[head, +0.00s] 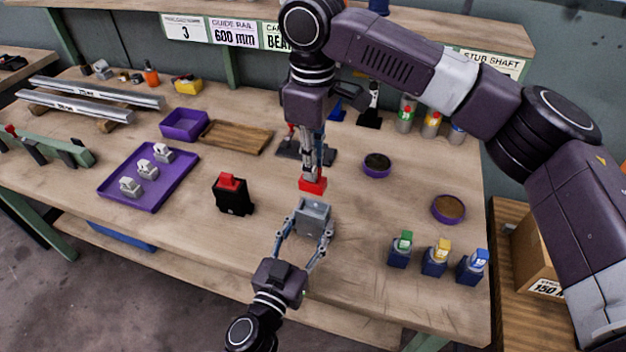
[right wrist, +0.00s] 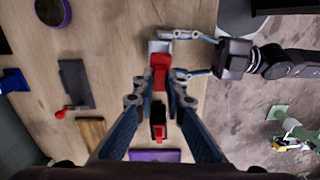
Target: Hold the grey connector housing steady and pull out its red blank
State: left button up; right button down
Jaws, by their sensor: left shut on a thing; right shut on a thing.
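The grey connector housing (head: 314,216) stands on the workbench (head: 350,290), between the fingers of my left gripper (head: 309,230), which is shut on it from the front. My right gripper (head: 312,175) comes from above and is shut on the red blank (head: 313,185). The blank is directly above the housing's top; I cannot tell whether its lower end is fully clear. In the right wrist view, the red blank (right wrist: 160,75) sits between my right fingertips, with the grey housing (right wrist: 160,47) just beyond it.
A black housing with a red top (head: 232,194) stands to the left. A purple tray (head: 150,200) holds several light grey parts. Blue blocks with green (head: 403,240), yellow and blue tops stand at right. Round purple dishes (head: 377,165) lie behind. Bench in front of the black housing is clear.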

pick_arm(q)
jog(key=o, duration=1.5)
jog(key=shift+s, duration=0.1)
jog(key=v, duration=1.1)
jog(key=shift+s+a, duration=0.1)
jog(key=shift+s, duration=0.3)
jog(key=shift+f, duration=0.1)
